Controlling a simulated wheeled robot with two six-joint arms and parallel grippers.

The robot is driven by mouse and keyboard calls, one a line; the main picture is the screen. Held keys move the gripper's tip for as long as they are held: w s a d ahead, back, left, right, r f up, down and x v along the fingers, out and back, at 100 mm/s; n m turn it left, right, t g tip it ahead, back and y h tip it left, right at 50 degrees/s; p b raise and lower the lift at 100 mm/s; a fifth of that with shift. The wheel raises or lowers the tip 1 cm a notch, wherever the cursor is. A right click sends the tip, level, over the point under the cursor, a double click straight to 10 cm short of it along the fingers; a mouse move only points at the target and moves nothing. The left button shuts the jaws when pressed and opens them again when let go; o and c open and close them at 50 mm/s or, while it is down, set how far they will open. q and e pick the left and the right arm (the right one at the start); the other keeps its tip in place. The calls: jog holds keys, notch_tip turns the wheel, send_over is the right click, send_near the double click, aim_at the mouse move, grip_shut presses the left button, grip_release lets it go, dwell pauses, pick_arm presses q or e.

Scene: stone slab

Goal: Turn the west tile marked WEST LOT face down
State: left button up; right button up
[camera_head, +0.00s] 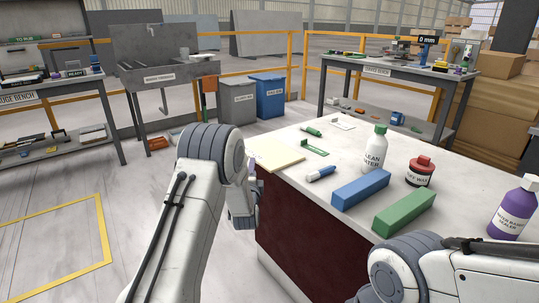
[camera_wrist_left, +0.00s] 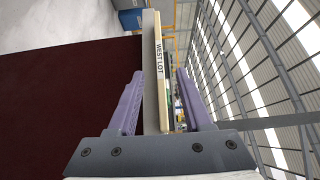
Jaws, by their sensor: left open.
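The cream WEST LOT tile (camera_head: 275,153) lies flat at the left end of the stone slab (camera_head: 300,200), partly hidden behind my left arm. In the left wrist view the tile (camera_wrist_left: 163,100) shows edge-on, with its WEST LOT label on the near edge, against the pale slab edge (camera_wrist_left: 149,100). My left gripper (camera_head: 243,205) is beside the slab's left end in the head view. In the left wrist view its purple fingers (camera_wrist_left: 159,75) are apart, one on each side of the tile and slab edge, with gaps showing. My right gripper is out of view.
Grey (camera_head: 237,103) and blue (camera_head: 268,95) bins stand behind on the floor.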

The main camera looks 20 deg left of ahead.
aim_at(270, 153)
pick_arm(q)
jog(key=b+x, duration=0.1)
jog(key=x, duration=0.6)
jog(key=shift+w, duration=0.2)
grip_shut()
dwell(1.2)
jog(key=shift+r, duration=0.1)
